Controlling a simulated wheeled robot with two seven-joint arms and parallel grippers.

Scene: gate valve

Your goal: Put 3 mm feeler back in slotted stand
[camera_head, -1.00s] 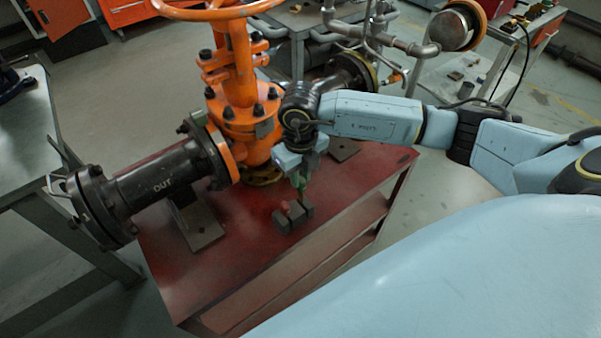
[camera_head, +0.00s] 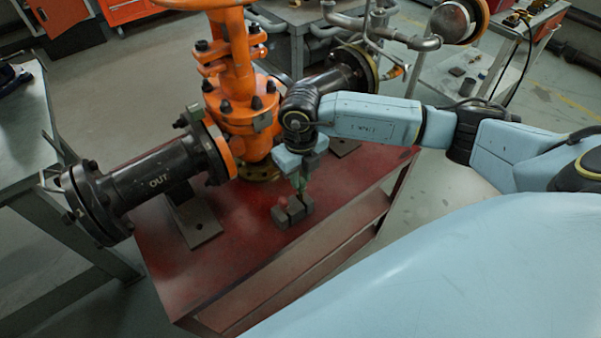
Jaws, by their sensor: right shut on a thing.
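The slotted stand (camera_head: 293,212), a small dark grey block, sits on the red bench top in front of the orange valve. A small red piece (camera_head: 281,203) shows at its left side. My right gripper (camera_head: 300,178) is shut on a thin green feeler (camera_head: 301,184) and points down just above the stand. The feeler's lower end is at the stand's top; I cannot tell whether it is inside a slot. No size marking can be read. My left gripper is not in view.
The orange valve (camera_head: 245,110) and its black OUT pipe (camera_head: 155,182) stand close behind and left of the stand. The red bench (camera_head: 215,265) is clear in front of the stand. A grey table (camera_head: 25,140) stands at the left.

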